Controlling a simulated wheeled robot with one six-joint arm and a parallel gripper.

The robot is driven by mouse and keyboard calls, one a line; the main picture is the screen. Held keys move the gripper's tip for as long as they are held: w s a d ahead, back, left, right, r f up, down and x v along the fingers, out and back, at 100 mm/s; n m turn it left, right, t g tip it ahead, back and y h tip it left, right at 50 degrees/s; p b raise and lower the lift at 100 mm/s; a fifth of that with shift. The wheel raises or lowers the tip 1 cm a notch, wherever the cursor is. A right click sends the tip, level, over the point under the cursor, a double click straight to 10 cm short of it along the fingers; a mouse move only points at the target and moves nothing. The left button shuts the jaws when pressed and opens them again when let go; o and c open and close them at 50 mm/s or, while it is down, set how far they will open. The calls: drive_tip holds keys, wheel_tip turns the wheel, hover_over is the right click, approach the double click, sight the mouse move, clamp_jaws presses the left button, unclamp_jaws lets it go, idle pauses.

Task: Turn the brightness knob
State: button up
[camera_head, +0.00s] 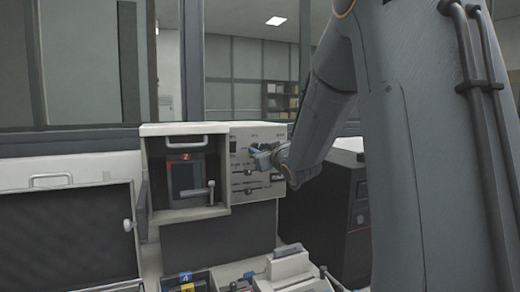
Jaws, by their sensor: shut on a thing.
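The mounting press (222,211) is a pale box with an open bay on the left and a control panel (270,132) on the right. My gripper (254,153) reaches in from the right and its fingers are at the upper middle of this panel. It is shut on a small knob there, which the fingers hide almost wholly. The knob's markings are too small to read. Two slider-like controls (248,189) show on the panel below my gripper.
A dark computer-like case (335,215) stands right of the press, close behind my arm. A white cabinet with a dark door (65,235) is at the left. Small equipment with blue and yellow tags (187,282) lies in front. A window is behind.

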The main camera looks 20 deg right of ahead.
drive_tip(key=m+p, duration=0.3)
drive_tip(key=m, duration=0.7)
drive_tip(key=shift+p, duration=0.35)
drive_tip(key=shift+f+m, duration=0.1)
drive_tip(key=shift+m, duration=0.3)
drive_tip(key=o, duration=1)
drive_tip(key=shift+o, duration=0.2)
drive_tip(key=s+b, duration=0.2)
drive_tip(key=s, duration=0.5)
drive_tip(key=shift+s, duration=0.4)
